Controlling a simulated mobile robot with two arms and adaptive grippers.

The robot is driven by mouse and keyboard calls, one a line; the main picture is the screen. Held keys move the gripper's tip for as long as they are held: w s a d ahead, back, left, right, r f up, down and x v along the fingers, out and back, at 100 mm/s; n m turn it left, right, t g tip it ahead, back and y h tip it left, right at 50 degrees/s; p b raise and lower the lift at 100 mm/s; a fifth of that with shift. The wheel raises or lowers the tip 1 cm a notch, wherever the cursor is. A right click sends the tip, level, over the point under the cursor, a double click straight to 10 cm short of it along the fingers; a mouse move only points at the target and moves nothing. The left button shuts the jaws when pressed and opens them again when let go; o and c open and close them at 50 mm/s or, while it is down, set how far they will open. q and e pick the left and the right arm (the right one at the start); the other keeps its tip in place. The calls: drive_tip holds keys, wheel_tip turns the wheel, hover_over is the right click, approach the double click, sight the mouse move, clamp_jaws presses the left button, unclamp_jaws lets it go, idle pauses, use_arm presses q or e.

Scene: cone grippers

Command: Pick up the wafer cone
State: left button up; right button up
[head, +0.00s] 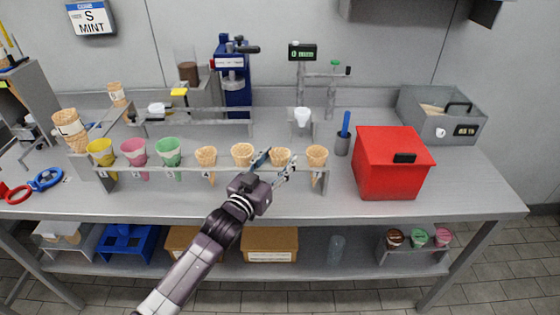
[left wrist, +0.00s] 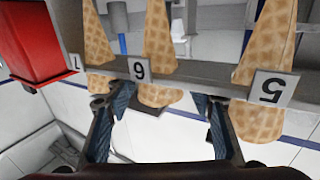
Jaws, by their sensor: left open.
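Several wafer cones stand point down in the front rail rack (head: 222,168). The wafer cone at label 6 (head: 280,154) is second from the right end. My left gripper (head: 276,167) is at the front of it, open. In the left wrist view, which is upside down, this middle wafer cone (left wrist: 159,40) stands between the two spread fingers of my left gripper (left wrist: 155,103). I cannot tell whether either finger touches it. The wafer cone at label 5 (left wrist: 268,50) and the one at label 7 (left wrist: 97,45) stand on either side. My right gripper is not in view.
Yellow (head: 101,150), pink (head: 134,150) and green (head: 168,150) cups stand at the rack's left. A red box (head: 385,165) stands right of the rack, beside a grey pot (head: 342,145). A second rail (head: 200,128) runs behind. The counter front at right is clear.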

use_arm(q)
drive_tip(key=shift+w+d, duration=0.25)
drive_tip(key=shift+w, duration=0.2)
drive_tip(key=shift+c, duration=0.3)
drive_tip(key=c, duration=0.5)
drive_tip(key=shift+r, duration=0.15)
